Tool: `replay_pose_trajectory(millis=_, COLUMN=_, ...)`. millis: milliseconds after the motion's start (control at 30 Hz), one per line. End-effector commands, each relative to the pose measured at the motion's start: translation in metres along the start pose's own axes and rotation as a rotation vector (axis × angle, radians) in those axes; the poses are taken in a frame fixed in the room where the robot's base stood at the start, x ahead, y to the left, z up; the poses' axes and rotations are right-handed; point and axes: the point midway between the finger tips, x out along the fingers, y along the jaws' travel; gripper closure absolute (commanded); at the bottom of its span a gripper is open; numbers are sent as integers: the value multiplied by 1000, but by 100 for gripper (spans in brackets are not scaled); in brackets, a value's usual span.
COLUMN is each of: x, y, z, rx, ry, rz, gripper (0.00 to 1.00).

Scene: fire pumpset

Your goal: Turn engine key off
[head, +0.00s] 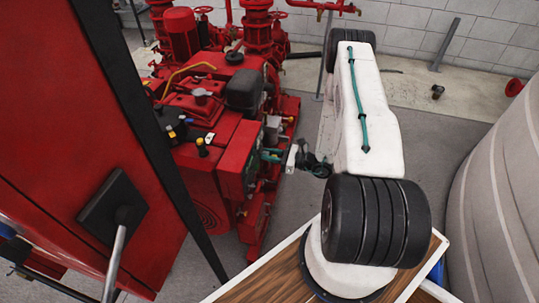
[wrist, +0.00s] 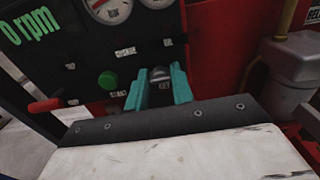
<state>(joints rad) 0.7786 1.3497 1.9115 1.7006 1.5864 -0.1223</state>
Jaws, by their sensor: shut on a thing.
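In the head view my gripper (head: 270,155) reaches the side of the red control box (head: 238,160) on the engine. The key itself is too small to make out there. The wrist view cuts off part of the panel, and my gripper's body covers its lower part.
Beside the key are a green button (wrist: 107,81) and a red-handled lever (wrist: 45,105). Round gauges (wrist: 112,10) sit above. In the head view a red cabinet (head: 70,130) stands close at left, and a large pale tank (head: 505,200) at right. Grey floor (head: 450,135) lies between.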

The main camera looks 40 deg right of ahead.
Motion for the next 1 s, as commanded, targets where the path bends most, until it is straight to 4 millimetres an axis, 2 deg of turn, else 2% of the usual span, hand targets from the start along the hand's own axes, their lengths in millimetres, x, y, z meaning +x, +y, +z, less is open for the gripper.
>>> replay_pose_trajectory(millis=433, x=-1, y=0, z=0, rx=-12, ry=0, rz=-3, gripper=99)
replay_pose_trajectory(millis=467, x=-1, y=0, z=0, rx=-12, ry=0, rz=-3, gripper=74)
replay_pose_trajectory(millis=533, x=-1, y=0, z=0, rx=-12, ry=0, rz=-3, gripper=55)
replay_pose_trajectory(millis=833, x=-1, y=0, z=0, rx=-11, ry=0, rz=-1, gripper=55)
replay_pose_trajectory(millis=1000, x=-20, y=-1, z=0, rx=-11, ry=0, rz=-4, gripper=55)
